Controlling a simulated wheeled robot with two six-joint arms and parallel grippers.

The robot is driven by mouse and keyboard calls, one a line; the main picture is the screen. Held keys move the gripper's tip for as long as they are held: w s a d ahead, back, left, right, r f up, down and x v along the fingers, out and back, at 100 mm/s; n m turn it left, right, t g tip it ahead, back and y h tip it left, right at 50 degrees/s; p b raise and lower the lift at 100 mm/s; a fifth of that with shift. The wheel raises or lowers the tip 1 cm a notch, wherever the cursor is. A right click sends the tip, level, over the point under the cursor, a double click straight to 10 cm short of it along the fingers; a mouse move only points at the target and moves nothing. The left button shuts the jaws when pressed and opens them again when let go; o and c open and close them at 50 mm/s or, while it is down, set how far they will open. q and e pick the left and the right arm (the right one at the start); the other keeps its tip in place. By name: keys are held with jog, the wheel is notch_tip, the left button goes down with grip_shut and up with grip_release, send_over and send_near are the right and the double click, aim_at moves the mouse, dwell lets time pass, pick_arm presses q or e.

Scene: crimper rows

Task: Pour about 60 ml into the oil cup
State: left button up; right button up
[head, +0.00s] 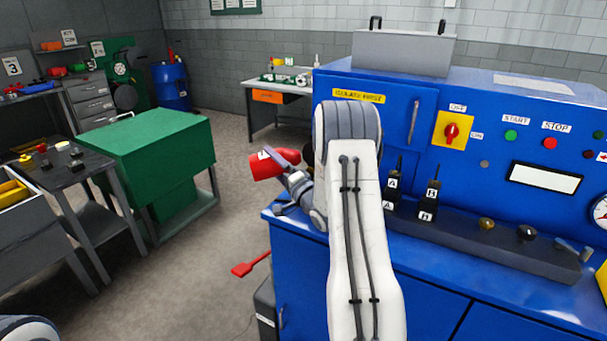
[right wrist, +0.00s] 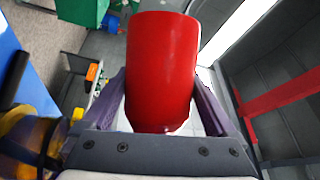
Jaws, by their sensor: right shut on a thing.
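A red can (head: 268,166) with a small white label is held in the air to the left of the blue machine's front corner in the head view. It is tilted well over. My right gripper (head: 291,176) is shut on it. In the right wrist view the red can (right wrist: 162,70) sits between the two purplish fingers. I cannot make out the oil cup for certain. A round yellowish, glassy thing (right wrist: 22,135) at the lower left of the right wrist view may be it. In the head view my arm hides part of the bench there. My left gripper is out of view.
The blue machine (head: 375,98) carries a switch, buttons and a gauge. Black fittings marked A and B (head: 428,200) stand on its ledge, right of my arm. A green cabinet (head: 150,150) and a dark side table (head: 70,170) stand left. Open floor lies between.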

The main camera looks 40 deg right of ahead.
jog(key=shift+s+r, duration=0.1)
dwell(0.6)
jog(key=shift+r+n+p, duration=0.3)
jog(key=shift+r+p, duration=0.25)
jog(key=shift+p, duration=0.1)
jog(key=shift+r+n+g+p, duration=0.3)
jog(key=shift+r+n+p, duration=0.15)
jog(key=shift+n+p, duration=0.1)
jog(key=shift+f, duration=0.1)
jog(key=shift+f+n, duration=0.1)
jog(key=shift+n, duration=0.15)
